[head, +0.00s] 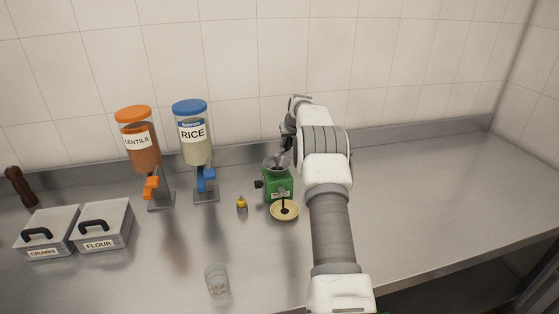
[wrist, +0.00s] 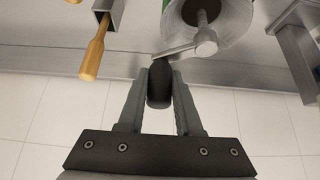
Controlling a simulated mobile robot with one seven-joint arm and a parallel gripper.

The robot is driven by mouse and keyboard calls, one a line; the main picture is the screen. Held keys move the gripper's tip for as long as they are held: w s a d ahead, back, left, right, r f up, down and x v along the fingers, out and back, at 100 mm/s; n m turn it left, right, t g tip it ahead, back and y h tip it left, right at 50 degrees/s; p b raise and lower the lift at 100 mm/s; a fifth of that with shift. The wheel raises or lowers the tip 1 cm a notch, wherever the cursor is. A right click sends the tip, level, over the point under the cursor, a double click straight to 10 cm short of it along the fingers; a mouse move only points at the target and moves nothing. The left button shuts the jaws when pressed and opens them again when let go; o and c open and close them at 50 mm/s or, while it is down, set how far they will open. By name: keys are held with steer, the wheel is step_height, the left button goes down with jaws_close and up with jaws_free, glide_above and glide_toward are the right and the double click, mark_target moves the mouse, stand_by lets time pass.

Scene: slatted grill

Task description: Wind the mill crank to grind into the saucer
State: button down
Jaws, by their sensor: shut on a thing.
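The green mill (head: 279,188) stands on the steel counter, with a clear hopper (head: 272,163) on top. The cream saucer (head: 287,218) sits in front of the mill, with a small dark patch in its middle. In the wrist view my gripper (wrist: 160,88) is shut on the black crank knob (wrist: 160,84). A flat metal crank arm (wrist: 178,52) runs from the knob to the hub over the round hopper (wrist: 232,22). In the head view my gripper (head: 285,148) is above the mill and partly hidden by my arm.
Lentils (head: 143,150) and rice (head: 193,148) dispensers stand to the left. A small yellow-topped object (head: 241,204) is beside the mill. A clear glass (head: 216,280) is nearer the front. Crumbs (head: 46,235) and flour (head: 103,226) boxes are far left. The counter's right side is bare.

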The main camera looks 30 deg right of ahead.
steer(key=shift+s+a+f, duration=0.15)
steer(key=shift+a+f, duration=0.05)
steer(key=shift+a, duration=0.1)
